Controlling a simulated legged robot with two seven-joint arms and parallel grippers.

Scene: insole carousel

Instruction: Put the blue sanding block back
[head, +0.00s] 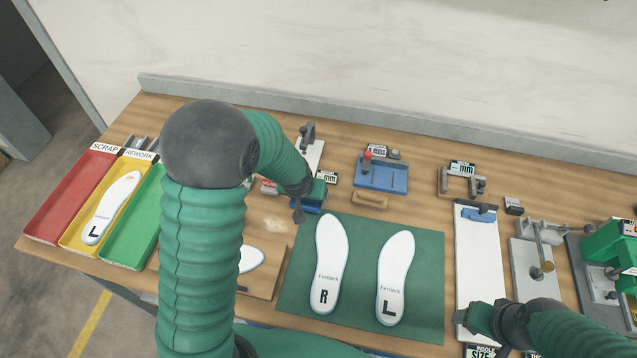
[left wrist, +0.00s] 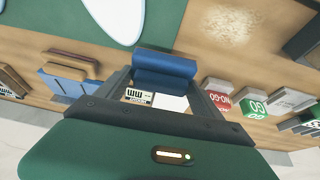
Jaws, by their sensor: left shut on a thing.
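The blue sanding block (left wrist: 165,68) is between the fingertips of my left gripper (left wrist: 162,80) in the left wrist view. The gripper is shut on it. In the head view my left gripper (head: 309,207) is just off the top left corner of the green mat, and only part of the block (head: 311,208) shows. I cannot tell whether the block touches the table. My right gripper (head: 476,318) is over the lower end of the white gauge board (head: 478,262); I cannot tell whether its fingers are open.
A green mat (head: 431,322) bears two white insoles, R and L. A pale dust patch (head: 274,224) lies left of it. A wooden block (head: 370,201) and blue fixture (head: 382,179) stand behind the mat. Red (head: 55,205), yellow and green trays are at left.

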